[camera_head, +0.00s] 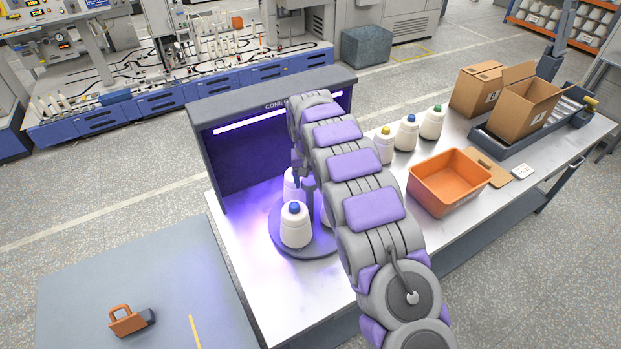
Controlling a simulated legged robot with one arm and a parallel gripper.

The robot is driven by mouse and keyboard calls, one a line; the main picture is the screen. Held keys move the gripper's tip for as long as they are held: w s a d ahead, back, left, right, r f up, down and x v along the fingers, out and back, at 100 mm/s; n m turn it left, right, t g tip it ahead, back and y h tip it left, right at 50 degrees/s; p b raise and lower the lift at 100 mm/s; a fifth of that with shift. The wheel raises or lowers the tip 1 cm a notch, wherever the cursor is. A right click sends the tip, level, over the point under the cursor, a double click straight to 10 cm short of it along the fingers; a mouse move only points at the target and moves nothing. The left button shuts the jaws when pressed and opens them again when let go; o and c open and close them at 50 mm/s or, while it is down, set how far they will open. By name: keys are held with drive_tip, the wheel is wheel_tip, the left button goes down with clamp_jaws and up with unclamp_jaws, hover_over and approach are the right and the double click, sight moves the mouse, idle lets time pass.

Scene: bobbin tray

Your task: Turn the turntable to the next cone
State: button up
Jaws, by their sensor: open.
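The turntable (275,234) is a round purple disc on the metal bench, inside a dark booth lit violet. A white cone with a blue tip (296,226) stands upright at its front. A second white cone (290,187) stands behind it, partly covered by my gripper. A white edge shows at the right of the disc, mostly behind my arm. My gripper (306,192) is open, pointing down over the turntable among the cones. My arm hides much of it and the disc's right side, so I cannot tell whether it touches anything.
Three cones with yellow, blue and green tips (407,133) stand right of my arm. The booth wall (235,160) closes off the back. The bench front left is clear.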

drive_tip(key=shift+a+f, duration=0.1)
drive_tip(key=shift+a, duration=0.65)
drive_tip(key=c, duration=0.5)
drive_tip(key=shift+d, duration=0.4)
drive_tip(key=c, duration=0.5)
drive_tip(key=shift+a, duration=0.15)
clamp_jaws()
